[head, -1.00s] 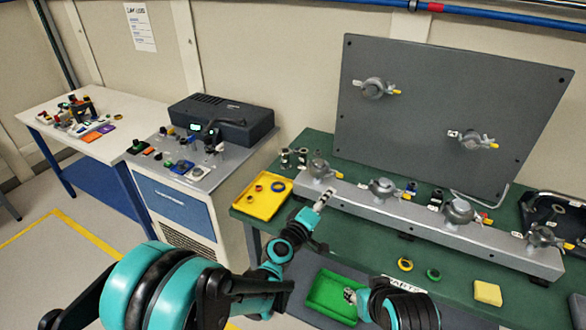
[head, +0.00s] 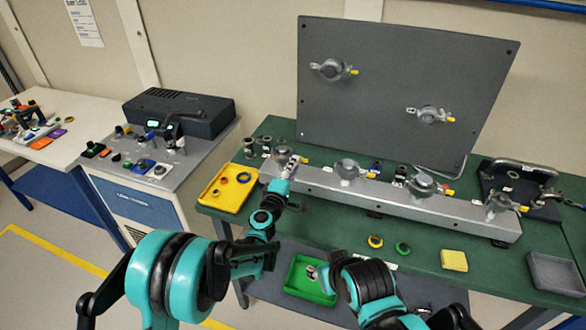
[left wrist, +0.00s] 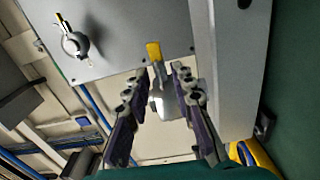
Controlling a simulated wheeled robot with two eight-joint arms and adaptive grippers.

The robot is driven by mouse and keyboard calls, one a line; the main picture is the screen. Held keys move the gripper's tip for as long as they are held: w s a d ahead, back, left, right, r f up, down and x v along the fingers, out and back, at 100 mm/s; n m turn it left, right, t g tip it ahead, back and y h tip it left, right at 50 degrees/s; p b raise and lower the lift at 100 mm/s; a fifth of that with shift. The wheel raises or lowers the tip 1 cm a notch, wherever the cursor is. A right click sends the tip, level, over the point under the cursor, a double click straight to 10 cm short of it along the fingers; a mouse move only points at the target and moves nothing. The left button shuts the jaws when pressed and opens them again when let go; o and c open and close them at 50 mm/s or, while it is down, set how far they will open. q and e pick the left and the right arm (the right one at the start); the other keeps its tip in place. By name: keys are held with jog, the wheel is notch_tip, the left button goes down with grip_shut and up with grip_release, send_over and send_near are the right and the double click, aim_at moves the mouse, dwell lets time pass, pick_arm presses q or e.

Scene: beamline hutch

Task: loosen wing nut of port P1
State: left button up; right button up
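A grey rail (head: 385,200) on the green bench carries a row of round clamped ports. In the left wrist view, my left gripper (left wrist: 160,74) is open. The port's silver clamp (left wrist: 168,103) and its yellow-tipped wing nut (left wrist: 154,51) show between and just beyond the fingers. I cannot tell whether they touch. The port labels are too small to read. My right gripper (head: 316,273) is low over the green tray; its fingers are too small to judge.
A grey upright panel (head: 395,90) with two more clamped ports stands behind the rail. A yellow tray (head: 212,199) is left of the rail. A green tray (head: 300,284), a yellow block (head: 454,261) and a grey bin (head: 556,274) lie in front.

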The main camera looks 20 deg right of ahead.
pick_arm(q)
jog(key=shift+c, duration=0.2)
grip_shut()
jog(key=shift+n, duration=0.3)
jog(key=shift+n+b, duration=1.65)
jog(key=shift+n, duration=6.75)
jog(key=shift+r, duration=0.1)
